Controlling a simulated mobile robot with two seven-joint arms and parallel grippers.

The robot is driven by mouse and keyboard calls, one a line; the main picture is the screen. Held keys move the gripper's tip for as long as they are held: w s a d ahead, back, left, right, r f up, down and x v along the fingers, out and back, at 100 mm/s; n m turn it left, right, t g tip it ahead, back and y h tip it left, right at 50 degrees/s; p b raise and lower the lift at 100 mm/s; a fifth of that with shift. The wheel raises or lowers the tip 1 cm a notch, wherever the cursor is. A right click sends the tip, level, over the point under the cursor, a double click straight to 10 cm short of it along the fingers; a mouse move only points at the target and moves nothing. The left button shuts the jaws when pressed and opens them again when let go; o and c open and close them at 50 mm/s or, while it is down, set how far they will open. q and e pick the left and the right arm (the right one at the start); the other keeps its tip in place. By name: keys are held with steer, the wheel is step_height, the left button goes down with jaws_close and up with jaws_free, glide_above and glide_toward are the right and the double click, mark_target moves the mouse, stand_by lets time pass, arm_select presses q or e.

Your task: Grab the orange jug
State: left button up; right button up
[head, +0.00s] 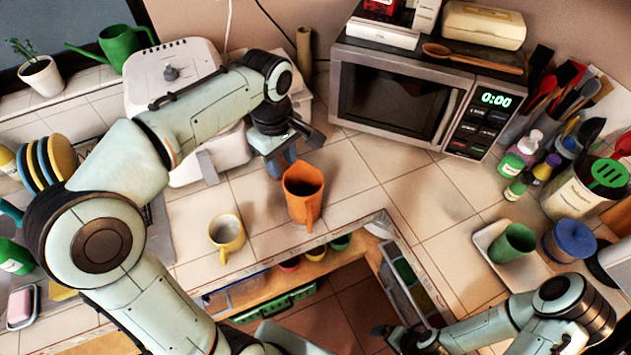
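The orange jug (303,193) stands upright on the tiled counter near its inner corner, in the middle of the head view. My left gripper (290,145) hangs above and just behind the jug, pointing down, with its fingers spread and apart from the jug. A blue item (284,158) shows partly beneath this gripper; I cannot tell what it is. My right gripper (400,338) is low at the bottom right of the view, far from the jug; its fingers are too dark and small to read.
A yellow mug (227,236) stands left of the jug. A microwave (420,98) is behind to the right, and a white appliance (175,70) is behind my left arm. Counter right of the jug is clear.

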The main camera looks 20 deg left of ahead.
arm_select(q)
glide_above(290, 198)
steer(key=a, duration=0.1)
step_height(290, 198, down, 4)
steer(key=f, duration=0.9)
steer(key=shift+w+d+b, duration=0.2)
steer(key=shift+w+b, duration=0.1)
steer(key=shift+s, duration=0.1)
arm_select(e)
steer(key=shift+s+f, duration=0.2)
steer(key=shift+s, duration=0.35)
steer(key=shift+s+f, duration=0.2)
steer(key=shift+s, duration=0.35)
arm_select(q)
jaws_close()
